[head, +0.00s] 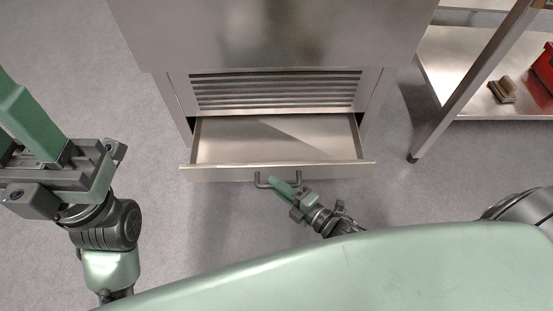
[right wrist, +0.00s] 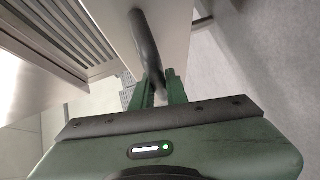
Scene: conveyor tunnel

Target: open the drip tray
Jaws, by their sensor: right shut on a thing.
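The drip tray (head: 280,140) is a shallow steel drawer under the metal machine. It is pulled well out, and its inside shows empty. A dark bar handle (head: 277,182) is on its front; it also shows in the right wrist view (right wrist: 146,45). My right gripper (head: 284,186) is at the handle. In the right wrist view its green fingers (right wrist: 163,88) are shut on the handle bar. My left gripper (head: 22,110) is at the left, away from the tray and above the floor; its fingers point up and are partly cut off by the picture's edge.
The steel machine (head: 275,35) with a slatted vent (head: 275,90) stands above and behind the tray. At the right is a metal shelf (head: 460,60) with a leg near the tray, a brush-like object (head: 502,91) and a red bin (head: 545,68). Grey floor (head: 130,200) is free at the left.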

